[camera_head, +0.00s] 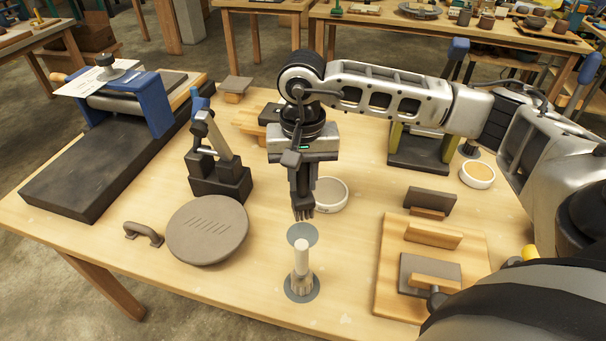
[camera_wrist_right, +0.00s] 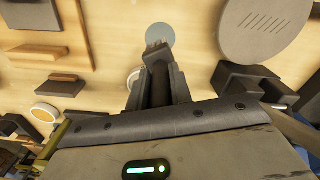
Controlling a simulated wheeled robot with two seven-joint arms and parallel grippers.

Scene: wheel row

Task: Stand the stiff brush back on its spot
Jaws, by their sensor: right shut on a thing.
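My right gripper (camera_head: 303,196) hangs pointing down over the middle of the table, shut on the stiff brush (camera_head: 303,214). The jaws hide most of the brush; only its lower tip shows below them. In the right wrist view the brush tip (camera_wrist_right: 155,45) shows between the fingers (camera_wrist_right: 155,75), close to a round grey spot (camera_wrist_right: 161,34). In the head view this bare grey spot (camera_head: 302,235) lies just below and in front of the brush, which appears clear of it. My left gripper is not in view.
A pale-handled brush (camera_head: 301,262) stands on a second grey spot in front. A white bowl (camera_head: 331,193) is close behind the gripper. A round grey disc (camera_head: 207,230) lies left, and a wooden board (camera_head: 388,270) with blocks lies right.

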